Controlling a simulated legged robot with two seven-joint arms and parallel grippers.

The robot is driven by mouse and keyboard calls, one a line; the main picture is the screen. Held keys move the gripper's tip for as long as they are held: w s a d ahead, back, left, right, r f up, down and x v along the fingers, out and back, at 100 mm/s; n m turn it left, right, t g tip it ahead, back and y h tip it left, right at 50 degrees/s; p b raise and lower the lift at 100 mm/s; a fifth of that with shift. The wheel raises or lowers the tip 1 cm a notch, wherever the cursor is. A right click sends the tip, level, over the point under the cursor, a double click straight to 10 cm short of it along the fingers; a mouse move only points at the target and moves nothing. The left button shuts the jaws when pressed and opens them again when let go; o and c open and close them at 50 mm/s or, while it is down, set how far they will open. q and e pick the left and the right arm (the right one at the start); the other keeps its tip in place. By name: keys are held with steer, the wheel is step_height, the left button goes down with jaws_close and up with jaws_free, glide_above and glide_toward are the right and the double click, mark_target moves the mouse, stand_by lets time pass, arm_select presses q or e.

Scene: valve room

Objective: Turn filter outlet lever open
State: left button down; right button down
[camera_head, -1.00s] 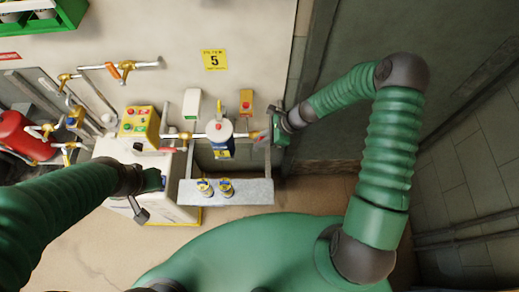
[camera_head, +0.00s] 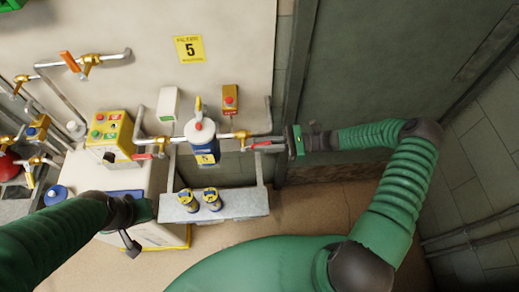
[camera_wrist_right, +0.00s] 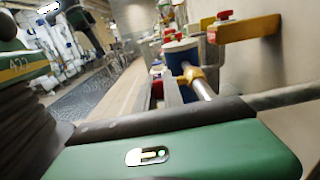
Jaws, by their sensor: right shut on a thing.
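The blue-and-white filter housing (camera_head: 203,138) hangs on the wall pipe under the yellow "5" sign. Just right of it is the brass outlet valve (camera_head: 240,134) with a red lever (camera_head: 262,144) pointing right, roughly along the pipe. My right gripper (camera_head: 276,142) is shut at the lever's outer end; its fingers hide that end. In the right wrist view the brass valve (camera_wrist_right: 191,73) and the blue filter (camera_wrist_right: 181,55) show beyond my gripper's green body, but the grip itself is hidden. My left gripper (camera_head: 144,209) is low at left, away from the valves; its fingers are unclear.
A second red lever (camera_head: 142,156) sits left of the filter. A yellow button box (camera_head: 107,132) stands at left. A door frame (camera_head: 293,80) rises right of the valve.

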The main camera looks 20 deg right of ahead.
steer(key=shift+s+d+f+t+y+b, duration=0.15)
steer(key=shift+f+t+y+b, duration=0.15)
steer(key=shift+f+y+b, duration=1.05)
steer(key=shift+w+d+f+t+y+b, duration=0.25)
steer(key=shift+y+b, duration=0.6)
steer(key=shift+b, duration=1.15)
steer(key=shift+s+a, duration=0.15)
steer(key=shift+s, duration=0.05)
steer(key=c, duration=1.5)
jaws_free()
steer(key=shift+w, duration=0.1)
steer(key=shift+o, duration=0.2)
steer(key=shift+r, duration=0.1)
steer(key=shift+d, duration=0.2)
